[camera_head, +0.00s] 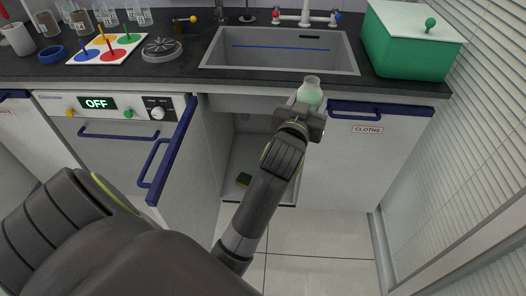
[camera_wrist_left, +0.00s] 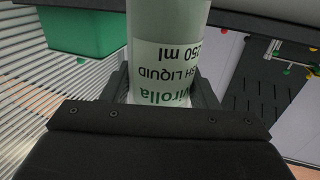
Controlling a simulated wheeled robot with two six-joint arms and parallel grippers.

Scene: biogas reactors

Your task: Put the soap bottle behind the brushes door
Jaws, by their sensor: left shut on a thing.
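The soap bottle (camera_head: 310,91) is a pale green, translucent bottle in front of the sink's front edge, near the counter edge. In the left wrist view the bottle (camera_wrist_left: 168,30) fills the middle, its printed label appearing upside down. My left gripper (camera_head: 306,112) is shut around it; its fingers flank the bottle in the wrist view. A cupboard door (camera_head: 172,150) with a blue handle stands open left of the under-sink compartment (camera_head: 240,150). No brushes label is readable on it. My right gripper is not in view.
The sink (camera_head: 285,50), a green box (camera_head: 410,45) and a slatted wall (camera_head: 480,140) border the area. The tiled floor (camera_head: 315,245) in front is clear.

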